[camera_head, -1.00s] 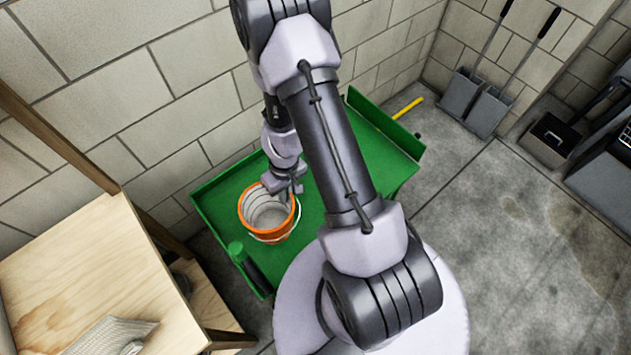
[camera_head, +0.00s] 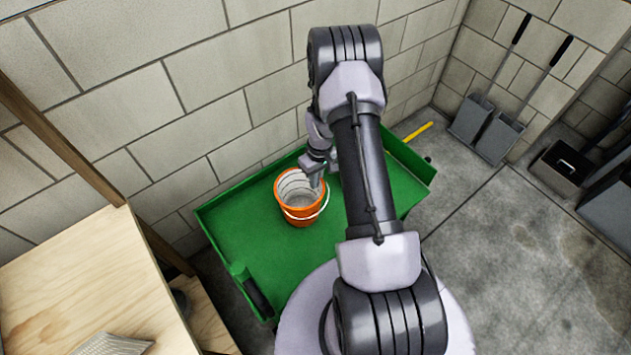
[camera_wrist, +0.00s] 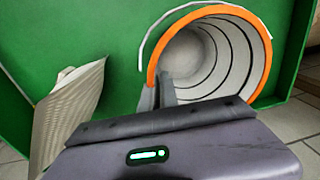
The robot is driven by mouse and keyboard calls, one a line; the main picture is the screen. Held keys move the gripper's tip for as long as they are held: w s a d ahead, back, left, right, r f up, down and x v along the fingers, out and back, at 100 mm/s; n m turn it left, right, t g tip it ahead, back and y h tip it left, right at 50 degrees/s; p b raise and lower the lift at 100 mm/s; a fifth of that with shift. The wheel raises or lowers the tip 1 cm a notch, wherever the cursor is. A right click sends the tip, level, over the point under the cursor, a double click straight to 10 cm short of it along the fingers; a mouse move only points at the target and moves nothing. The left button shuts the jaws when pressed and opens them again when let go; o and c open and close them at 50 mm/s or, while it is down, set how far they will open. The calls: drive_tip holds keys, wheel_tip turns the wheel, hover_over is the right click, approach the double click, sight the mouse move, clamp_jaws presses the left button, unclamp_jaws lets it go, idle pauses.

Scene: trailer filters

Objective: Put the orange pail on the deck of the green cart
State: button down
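The orange pail (camera_head: 296,213), with a pale ribbed inside and a white wire handle, is upright over the deck of the green cart (camera_head: 240,222). I cannot tell whether its base touches the deck. My gripper (camera_head: 318,182) is at the right side of its rim in the head view. In the wrist view my gripper (camera_wrist: 158,92) is shut on the rim of the pail (camera_wrist: 262,65), with fingers astride the wall. The cart's green surface (camera_wrist: 100,25) fills the background there. My arm hides the right part of the deck in the head view.
A wooden bench (camera_head: 85,265) stands at lower left. A block wall (camera_head: 225,75) runs behind the cart. A pale ribbed piece (camera_wrist: 70,110) shows left of the pail in the wrist view. Dustpans (camera_head: 485,130) lean on the wall, with open floor (camera_head: 500,240) at right.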

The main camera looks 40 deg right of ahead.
drive_tip(key=shift+f, duration=0.15)
drive_tip(key=c, duration=1.6)
unclamp_jaws()
